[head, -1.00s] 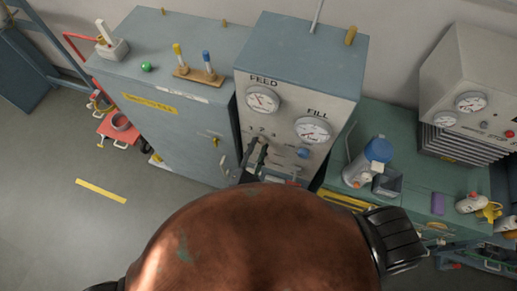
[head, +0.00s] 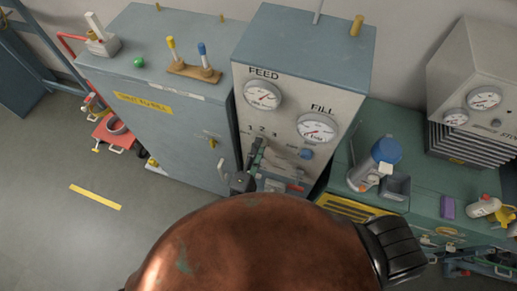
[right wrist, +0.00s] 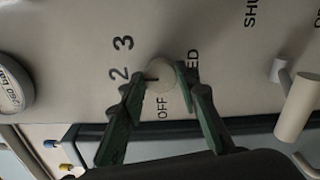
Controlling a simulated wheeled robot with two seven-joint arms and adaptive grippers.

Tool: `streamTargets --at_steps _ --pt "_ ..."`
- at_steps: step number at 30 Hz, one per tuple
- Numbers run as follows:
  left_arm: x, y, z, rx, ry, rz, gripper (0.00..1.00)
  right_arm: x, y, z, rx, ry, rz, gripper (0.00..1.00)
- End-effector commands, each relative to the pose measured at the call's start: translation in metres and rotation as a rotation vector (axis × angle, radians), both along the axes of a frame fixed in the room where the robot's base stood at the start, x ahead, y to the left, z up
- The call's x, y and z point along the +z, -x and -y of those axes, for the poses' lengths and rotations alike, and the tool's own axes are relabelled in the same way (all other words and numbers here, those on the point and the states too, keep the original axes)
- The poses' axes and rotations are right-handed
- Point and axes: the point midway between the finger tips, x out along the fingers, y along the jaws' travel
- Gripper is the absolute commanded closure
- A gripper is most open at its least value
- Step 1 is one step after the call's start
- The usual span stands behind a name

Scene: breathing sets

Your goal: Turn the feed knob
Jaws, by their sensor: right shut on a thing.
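The feed knob (right wrist: 161,73) is a small pale round knob on the panel, beside the printed 2, 3 and OFF marks in the right wrist view. A short dark mark shows on its lower left. My right gripper (right wrist: 158,78) has its green fingers on both sides of the knob, shut on it. In the head view my right gripper (head: 258,150) is at the panel (head: 288,115) below the FEED gauge (head: 263,95) and hides the knob. My left gripper is not in view.
The FILL gauge (head: 317,127) and a blue knob (head: 306,153) are to the right on the same panel. A pale handle (right wrist: 297,108) sticks out right of the gripper in the wrist view. A blue-topped bottle (head: 376,165) stands on the green bench (head: 370,125).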

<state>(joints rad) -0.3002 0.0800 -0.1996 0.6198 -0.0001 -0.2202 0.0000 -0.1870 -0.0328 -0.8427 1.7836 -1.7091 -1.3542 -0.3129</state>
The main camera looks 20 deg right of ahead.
Motion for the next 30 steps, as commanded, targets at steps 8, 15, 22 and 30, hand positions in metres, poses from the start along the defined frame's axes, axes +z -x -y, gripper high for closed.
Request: streamTargets --at_steps 8,15,22,30 --pt "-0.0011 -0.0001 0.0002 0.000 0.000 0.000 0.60 0.0002 -0.0002 -0.0001 0.001 -0.011 0.007 0.95" --pt "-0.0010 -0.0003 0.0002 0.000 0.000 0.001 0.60 0.0001 -0.0003 -0.0002 0.001 -0.010 0.007 0.68" --pt "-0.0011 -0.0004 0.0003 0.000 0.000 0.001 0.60 0.0002 -0.0001 -0.0002 0.000 -0.009 0.006 0.53" --pt "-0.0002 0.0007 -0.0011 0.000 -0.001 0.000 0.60 0.0004 -0.0001 -0.0001 0.000 -0.006 0.004 0.53"
